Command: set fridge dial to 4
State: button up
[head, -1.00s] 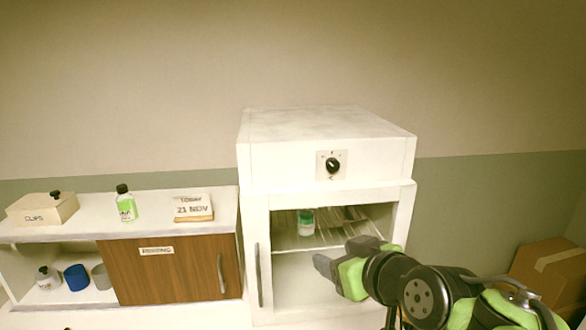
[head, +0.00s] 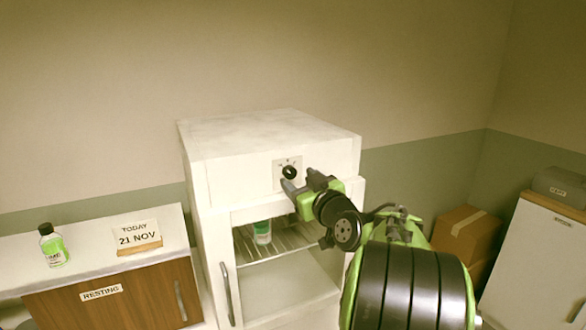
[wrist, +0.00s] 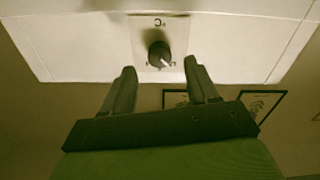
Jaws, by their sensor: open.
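The fridge dial (head: 289,172) is a round black knob on a pale plate on the fridge's upper front panel. In the wrist view the dial (wrist: 159,54) shows a white pointer mark, with small markings on the plate around it that are too small to read surely. My gripper (head: 303,183) is just in front of the dial in the head view. In the wrist view my gripper (wrist: 159,67) is open, its two fingers apart on either side below the dial, with nothing between them. The white fridge (head: 265,140) has an open lower compartment.
A bottle with a green label (head: 263,232) stands on the fridge's wire shelf (head: 285,241). Left are a cabinet (head: 120,293) marked RESTING, a calendar block (head: 138,238) and a green-labelled bottle (head: 52,246). A cardboard box (head: 466,232) and a white cabinet (head: 535,255) stand right.

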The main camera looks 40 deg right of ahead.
aim_at(291, 173)
jog(key=x, duration=0.3)
jog(key=shift+w+d+p, duration=0.1)
jog(key=shift+w+p, duration=0.25)
jog(key=shift+s, duration=0.1)
jog(key=c, duration=1)
jog(key=shift+c, duration=0.2)
